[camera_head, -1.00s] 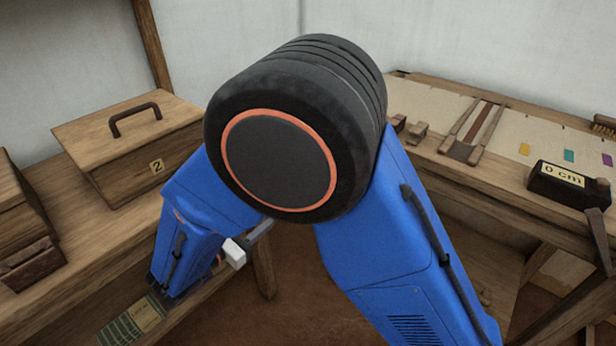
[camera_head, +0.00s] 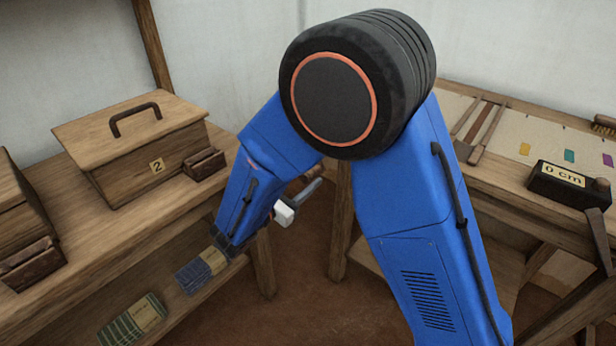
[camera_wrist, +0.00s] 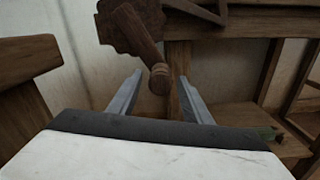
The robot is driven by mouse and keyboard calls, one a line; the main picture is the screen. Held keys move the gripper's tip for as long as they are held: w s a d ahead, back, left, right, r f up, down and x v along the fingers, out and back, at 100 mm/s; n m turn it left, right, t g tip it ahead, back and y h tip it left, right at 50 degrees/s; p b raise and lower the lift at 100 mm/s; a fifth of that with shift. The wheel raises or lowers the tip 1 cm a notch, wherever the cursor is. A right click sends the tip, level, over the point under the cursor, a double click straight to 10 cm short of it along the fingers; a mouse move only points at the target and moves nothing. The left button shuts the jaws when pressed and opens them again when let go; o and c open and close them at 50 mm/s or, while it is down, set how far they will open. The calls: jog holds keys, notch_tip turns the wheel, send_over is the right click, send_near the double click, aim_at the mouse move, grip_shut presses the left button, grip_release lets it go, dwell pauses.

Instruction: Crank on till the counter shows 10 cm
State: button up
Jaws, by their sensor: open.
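The counter (camera_head: 563,175) is a dark block on the right bench with a pale label reading "0 cm". In the wrist view, a dark wooden crank arm (camera_wrist: 138,30) slopes down from a toothed wheel (camera_wrist: 112,28) to a round-ended wooden handle (camera_wrist: 159,78). My gripper (camera_wrist: 160,76) is open, one finger on each side of the handle's end in the picture, with gaps on both sides. I cannot tell how deep the handle is between the fingers. In the head view, my gripper (camera_head: 312,192) is low between the benches, partly hidden by my arm.
A wooden box marked 2 (camera_head: 135,150) stands on the left bench. Folded cloths (camera_head: 132,318) lie on its lower shelf. The right bench holds pale cloth (camera_head: 545,128) and a brush (camera_head: 603,124). Floor between the benches is open.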

jog(key=shift+x, duration=0.9)
grip_shut()
jog(key=shift+d, duration=0.1)
